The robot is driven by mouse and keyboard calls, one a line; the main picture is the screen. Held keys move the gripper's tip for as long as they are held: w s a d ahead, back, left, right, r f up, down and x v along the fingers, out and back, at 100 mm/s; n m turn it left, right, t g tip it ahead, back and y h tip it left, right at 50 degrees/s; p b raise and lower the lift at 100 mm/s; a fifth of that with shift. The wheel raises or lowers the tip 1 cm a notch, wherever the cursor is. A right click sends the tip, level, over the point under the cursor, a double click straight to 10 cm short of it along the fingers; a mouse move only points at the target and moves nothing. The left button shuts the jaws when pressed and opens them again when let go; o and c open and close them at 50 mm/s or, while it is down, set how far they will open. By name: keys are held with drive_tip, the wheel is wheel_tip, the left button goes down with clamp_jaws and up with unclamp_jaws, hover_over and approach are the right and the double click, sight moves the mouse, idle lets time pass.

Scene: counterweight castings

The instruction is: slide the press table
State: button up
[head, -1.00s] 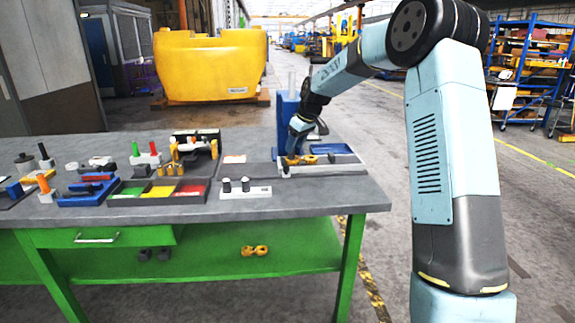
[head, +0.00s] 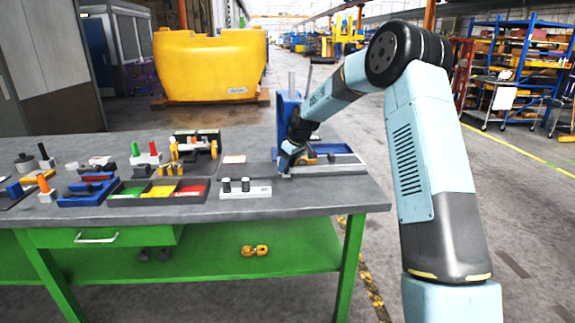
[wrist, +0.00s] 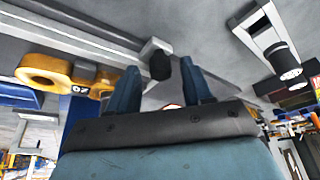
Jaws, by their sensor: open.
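The blue press (head: 287,112) stands at the right end of the bench, with a flat grey railed bed (head: 335,168) at its foot. A yellow-orange casting (head: 308,158) lies on it, partly hidden by my arm; it also shows at the left of the wrist view (wrist: 45,68), with a dark marked label. My gripper (head: 285,171) is low at the left end of the bed. In the wrist view my gripper (wrist: 160,66) is open, its two fingers on either side of a black knob (wrist: 160,67) on a light grey block (wrist: 152,48). Contact cannot be told.
A white block with two black pegs (head: 245,190) stands left of my gripper, near the front edge. A tray with green, yellow and red compartments (head: 158,199) and several fixtures fill the bench's left part. A blue patch (head: 335,148) lies behind the bed.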

clamp_jaws()
drive_tip(key=shift+a, duration=0.1)
idle(0.6)
